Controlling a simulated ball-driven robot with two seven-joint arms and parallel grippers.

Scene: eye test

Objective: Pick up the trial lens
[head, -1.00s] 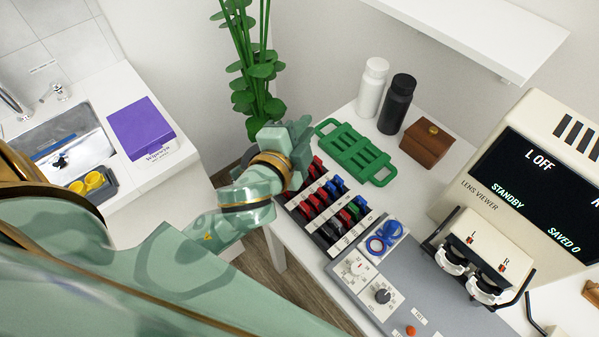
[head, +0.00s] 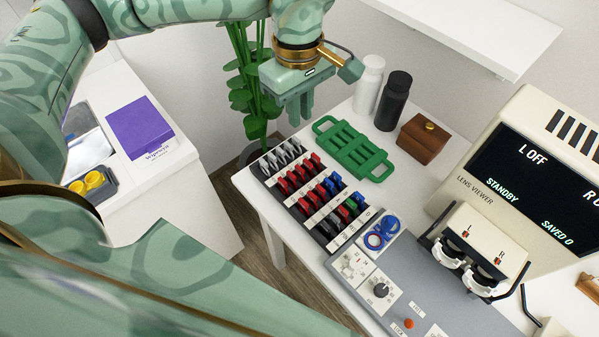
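A rack of trial lenses (head: 318,192) stands on the white table, with rows of red, blue, green, black and silvery handled lenses. My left gripper (head: 300,112) points down above and behind the rack's far end, apart from the lenses. Its fingers are small and seen at an angle, so their gap is unclear; no lens shows between them. My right gripper is not in view.
A green slotted holder (head: 352,151), a white bottle (head: 369,86), a black bottle (head: 393,103) and a brown box (head: 423,139) stand behind the rack. A grey control panel (head: 405,272) and the lens viewer (head: 530,175) are to the right. A plant (head: 245,75) is close behind my gripper.

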